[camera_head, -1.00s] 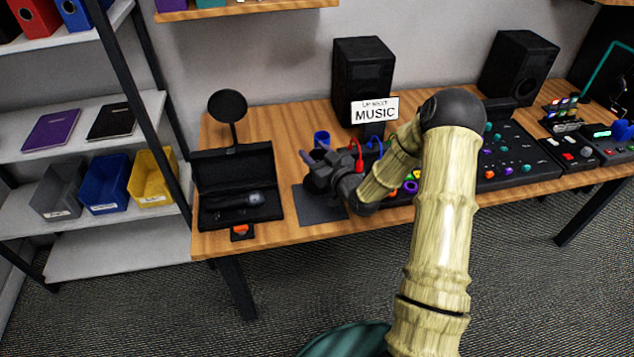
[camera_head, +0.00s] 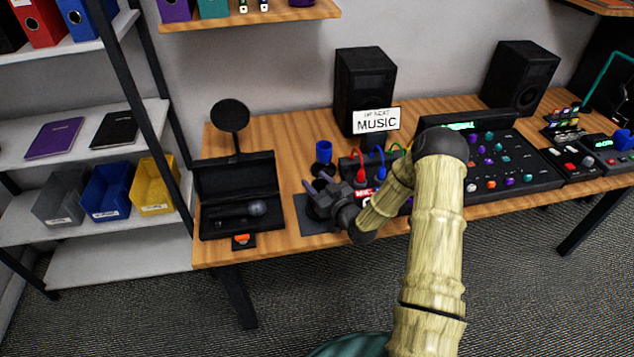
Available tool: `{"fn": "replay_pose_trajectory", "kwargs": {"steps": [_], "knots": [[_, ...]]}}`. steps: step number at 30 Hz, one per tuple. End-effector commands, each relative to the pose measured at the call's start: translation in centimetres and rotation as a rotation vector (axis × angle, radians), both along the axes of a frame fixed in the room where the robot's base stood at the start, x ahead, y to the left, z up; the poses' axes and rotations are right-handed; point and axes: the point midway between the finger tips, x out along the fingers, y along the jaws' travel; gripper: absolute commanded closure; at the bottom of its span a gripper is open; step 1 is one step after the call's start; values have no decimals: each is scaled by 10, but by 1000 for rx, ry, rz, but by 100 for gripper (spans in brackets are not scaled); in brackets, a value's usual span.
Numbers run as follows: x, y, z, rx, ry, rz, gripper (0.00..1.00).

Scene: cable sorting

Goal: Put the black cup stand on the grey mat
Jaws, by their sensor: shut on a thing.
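The black cup stand (camera_head: 323,169) shows in the head view as a dark shape below a blue cup (camera_head: 323,152), just beyond my gripper. My gripper (camera_head: 322,190) is shut on the stand; its fingers and wrist hide most of it. The grey mat (camera_head: 312,222) lies flat near the table's front edge, with my gripper over its back part. The wrist and forearm cover the mat's right side. I cannot tell whether the stand touches the mat.
An open black microphone case (camera_head: 225,228) lies left of the mat. A device with red and blue cables (camera_head: 362,170) stands close on the right, below a MUSIC sign (camera_head: 376,121) and a black speaker (camera_head: 364,85). A mixer (camera_head: 500,170) is further right.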

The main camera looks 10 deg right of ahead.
Motion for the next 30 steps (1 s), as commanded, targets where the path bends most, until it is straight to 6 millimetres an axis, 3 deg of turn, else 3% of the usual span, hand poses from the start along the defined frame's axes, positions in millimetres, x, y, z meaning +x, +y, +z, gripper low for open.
{"fn": "replay_pose_trajectory", "kwargs": {"steps": [10,11,13,25,30], "knots": [[0,0,-2,1,-4,0,100],[0,0,-2,0,-1,0,48],[0,0,-2,0,-1,0,34],[0,0,2,0,-1,0,32],[-18,-8,-1,0,2,-1,32]]}}
